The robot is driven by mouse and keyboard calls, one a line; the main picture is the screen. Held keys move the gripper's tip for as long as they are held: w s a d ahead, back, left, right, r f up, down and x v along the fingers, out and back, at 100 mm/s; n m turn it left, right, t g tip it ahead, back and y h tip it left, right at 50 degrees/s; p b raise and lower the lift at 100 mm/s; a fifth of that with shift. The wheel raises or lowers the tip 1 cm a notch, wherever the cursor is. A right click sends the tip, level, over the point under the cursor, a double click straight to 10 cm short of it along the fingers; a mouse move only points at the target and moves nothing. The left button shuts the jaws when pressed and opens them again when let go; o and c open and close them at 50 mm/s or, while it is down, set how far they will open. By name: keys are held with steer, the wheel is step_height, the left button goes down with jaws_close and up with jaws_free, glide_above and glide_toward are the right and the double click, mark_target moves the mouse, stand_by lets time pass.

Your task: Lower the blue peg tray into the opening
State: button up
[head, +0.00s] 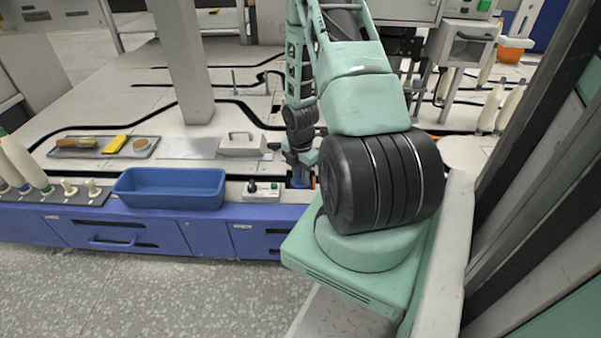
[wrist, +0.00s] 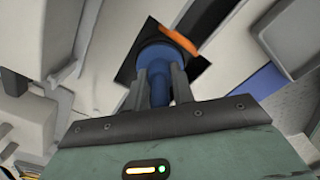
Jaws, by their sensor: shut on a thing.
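In the wrist view my gripper (wrist: 160,85) is shut on the upright blue post of the blue peg tray (wrist: 158,57). The tray's rounded blue part shows just beyond the fingertips. It lies over a dark square opening (wrist: 203,67) in the pale worktop, and dark gaps show on both sides of it. Whether the tray is above the rim or partly inside cannot be told. In the head view my gripper (head: 302,160) is low at the worktop's front edge, with a bit of blue under it; my arm hides most of this spot.
An orange strip (wrist: 180,37) lies by the opening's far edge. A small control box (head: 262,190) and a blue bin (head: 170,188) stand left of my gripper. A lidded grey box (head: 241,144) and a grey tray with yellow items (head: 66,152) lie further back.

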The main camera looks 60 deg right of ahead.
steer(key=shift+f+b, duration=0.3)
steer(key=shift+f, duration=0.35)
stand_by(0.4)
steer(key=o, duration=0.7)
steer(key=shift+r, duration=0.1)
step_height(320, 180, up, 11)
steer(key=p, duration=1.1)
